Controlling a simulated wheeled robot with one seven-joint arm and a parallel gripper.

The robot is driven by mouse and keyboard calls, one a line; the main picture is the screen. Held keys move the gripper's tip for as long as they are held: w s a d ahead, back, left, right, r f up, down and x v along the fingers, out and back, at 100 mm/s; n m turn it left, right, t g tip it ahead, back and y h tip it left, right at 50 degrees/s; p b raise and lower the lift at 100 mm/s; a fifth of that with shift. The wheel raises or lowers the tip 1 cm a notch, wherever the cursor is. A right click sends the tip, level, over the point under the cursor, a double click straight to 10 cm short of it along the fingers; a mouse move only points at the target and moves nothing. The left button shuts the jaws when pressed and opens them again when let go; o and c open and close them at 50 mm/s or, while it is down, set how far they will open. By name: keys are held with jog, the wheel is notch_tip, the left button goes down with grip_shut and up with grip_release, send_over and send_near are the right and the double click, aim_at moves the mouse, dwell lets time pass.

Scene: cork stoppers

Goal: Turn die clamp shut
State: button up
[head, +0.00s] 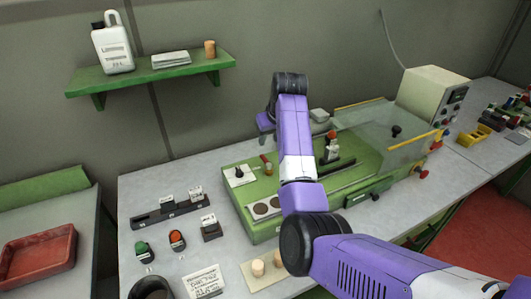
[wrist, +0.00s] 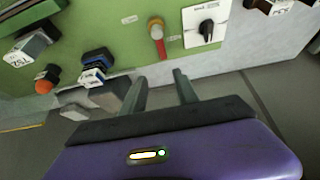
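The green machine (head: 245,205) stands on the grey bench. On its top is a lever with a red handle and orange hub (head: 265,162), which could be the die clamp, though no readable label confirms it. The lever shows at the top centre of the wrist view (wrist: 157,40), its handle pointing towards my gripper. A black knob on a white plate (head: 239,174) is beside it, also seen in the wrist view (wrist: 206,29). My gripper (wrist: 160,85) is open, with nothing between its fingers, apart from the lever. In the head view its fingers are hidden.
An orange-topped block (head: 331,142) and a clear guard (head: 385,135) are on the machine's right part. A blue-black labelled block (wrist: 97,64) is left of the lever in the wrist view. A control box (head: 432,90) stands behind right. Labelled parts (head: 168,211) lie on the bench at left.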

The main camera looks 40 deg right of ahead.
aim_at(264, 158)
jog(key=shift+s+a+f+g+y, duration=0.3)
jog(key=shift+s+a+f+g, duration=0.1)
jog(key=shift+s+a+f, duration=0.15)
jog(key=shift+p+x, duration=0.65)
jog(key=shift+x, duration=3.15)
grip_shut()
